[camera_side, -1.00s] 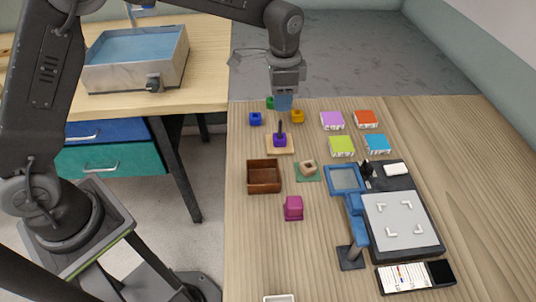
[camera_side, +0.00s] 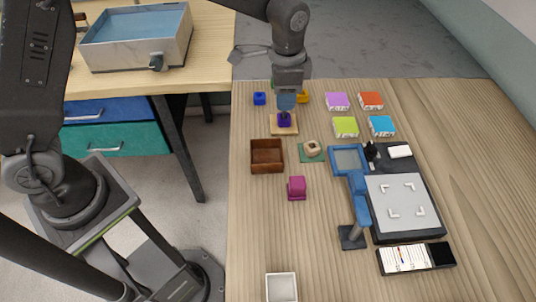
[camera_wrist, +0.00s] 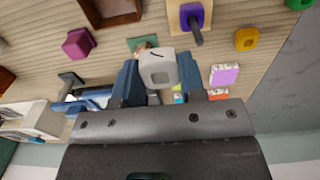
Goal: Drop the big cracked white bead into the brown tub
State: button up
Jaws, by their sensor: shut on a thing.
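My gripper (camera_wrist: 158,82) is shut on a white bead (camera_wrist: 157,68), held between its blue fingers in the wrist view. In the side view my gripper (camera_side: 286,104) overlaps the peg and purple bead (camera_side: 284,121) on the wooden base, and hides the held bead. The brown tub (camera_side: 266,143) is open-topped, with nothing visible inside. It stands below and left of my gripper in that picture. It also shows at the top of the wrist view (camera_wrist: 112,18).
A beige bead (camera_side: 312,148) sits on a green mat right of the tub. A magenta block (camera_side: 297,188) stands below it. The blue-framed magnifier (camera_side: 348,160) is farther right. Blue (camera_side: 259,98) and yellow (camera_side: 303,97) beads lie near my gripper. A white tray (camera_side: 281,287) is at the front.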

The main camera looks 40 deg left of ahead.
send_near(273, 147)
jog(key=s+d+r, duration=0.2)
jog(key=s+d, duration=0.1)
jog(key=s, duration=0.1)
jog(key=shift+w+f, duration=0.1)
jog(key=shift+f, duration=3.1)
jog(key=o, duration=1)
jog(key=shift+r, duration=0.15)
notch_tip(273, 147, up, 14)
jog(key=shift+f, duration=0.15)
